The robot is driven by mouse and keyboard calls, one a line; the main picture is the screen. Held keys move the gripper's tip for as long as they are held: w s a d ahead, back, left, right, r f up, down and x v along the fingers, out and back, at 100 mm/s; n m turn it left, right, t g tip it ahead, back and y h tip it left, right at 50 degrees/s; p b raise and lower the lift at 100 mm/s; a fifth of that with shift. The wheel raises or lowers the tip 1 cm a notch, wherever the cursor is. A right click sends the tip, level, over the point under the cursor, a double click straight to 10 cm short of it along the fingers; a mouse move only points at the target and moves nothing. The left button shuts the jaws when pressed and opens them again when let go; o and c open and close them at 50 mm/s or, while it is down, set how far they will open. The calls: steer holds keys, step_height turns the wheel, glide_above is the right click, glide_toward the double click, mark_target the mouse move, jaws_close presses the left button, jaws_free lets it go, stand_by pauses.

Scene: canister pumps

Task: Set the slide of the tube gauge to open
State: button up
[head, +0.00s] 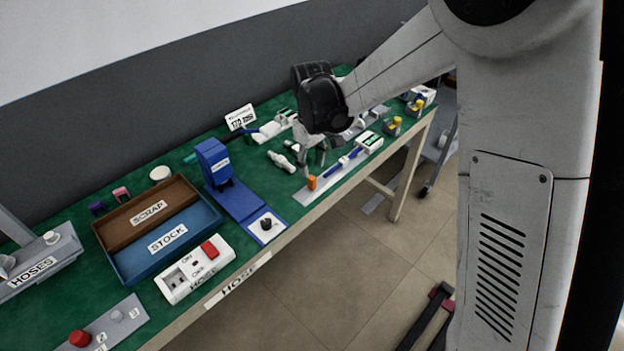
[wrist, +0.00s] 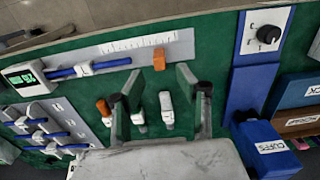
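A long pale plate with a printed scale (wrist: 180,38) lies along the table's front edge and looks like the tube gauge. It carries a blue rod (wrist: 112,63), a white slide block (wrist: 84,69), a lit green display box (wrist: 24,78) and an orange block (wrist: 159,60). In the head view its display box (head: 369,141) is at the right end and its orange block (head: 311,183) at the left end. The slide sits partway along the rod, apart from the orange block. My gripper (wrist: 160,76) is open and empty, its fingers near the orange block; contact cannot be told.
Two white fittings (wrist: 167,110) (wrist: 138,110) lie beside the plate. A grey panel with several blue rods (wrist: 45,130) is at the wrist view's lower left. A blue stand with a black knob (head: 266,223), a stock tray (head: 165,240) and a switch box (head: 195,270) stand left.

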mark_target(312, 177)
step_height(312, 177, down, 6)
steer(key=shift+r, duration=0.1)
stand_by(0.4)
jaws_close()
